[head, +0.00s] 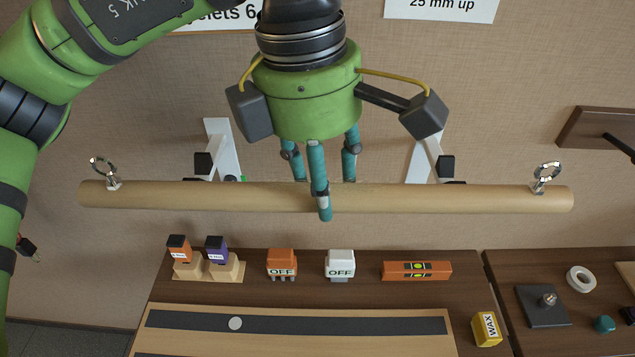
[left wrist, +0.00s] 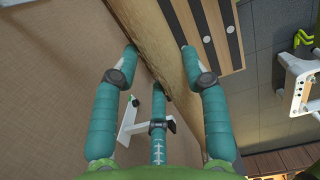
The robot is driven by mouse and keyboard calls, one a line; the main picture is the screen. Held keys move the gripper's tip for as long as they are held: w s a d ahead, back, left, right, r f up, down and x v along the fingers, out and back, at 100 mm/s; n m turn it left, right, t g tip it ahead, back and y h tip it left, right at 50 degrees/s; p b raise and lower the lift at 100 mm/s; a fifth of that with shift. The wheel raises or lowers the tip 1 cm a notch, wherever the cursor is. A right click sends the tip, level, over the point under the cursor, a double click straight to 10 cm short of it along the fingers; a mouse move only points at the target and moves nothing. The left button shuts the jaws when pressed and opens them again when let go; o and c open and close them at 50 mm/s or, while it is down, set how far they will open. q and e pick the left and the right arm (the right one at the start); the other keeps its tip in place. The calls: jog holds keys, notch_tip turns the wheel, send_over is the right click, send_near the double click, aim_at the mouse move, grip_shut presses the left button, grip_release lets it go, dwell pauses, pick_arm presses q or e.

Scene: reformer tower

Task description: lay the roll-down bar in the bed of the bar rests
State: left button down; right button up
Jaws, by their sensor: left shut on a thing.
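The roll-down bar (head: 430,198) is a long pale wooden rod with a metal eye bolt near each end. It lies nearly level across the head view, its right end slightly lower. My left gripper (head: 322,195) is shut on it near its middle, with teal fingers on both sides. The bar also shows between the fingers in the left wrist view (left wrist: 150,38). Two white bar rests with black blocks, a left one (head: 222,145) and a right one (head: 420,162), stand on the wall. The bar hides their lower parts; I cannot tell whether it touches them. My right gripper is out of view.
Below, a dark wooden board carries orange and purple blocks, two OFF tags (head: 282,262), an orange level (head: 417,271) and a yellow WAX box (head: 486,329). A second board (head: 515,270) is at the right. A dark wall shelf (head: 600,128) sits beyond the bar's right end.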

pick_arm(q)
jog(key=shift+d, duration=0.1)
jog(key=shift+w, duration=0.25)
jog(key=w+f+p, duration=0.2)
jog(key=w, duration=0.7)
jog(key=shift+w, duration=0.3)
dwell(0.7)
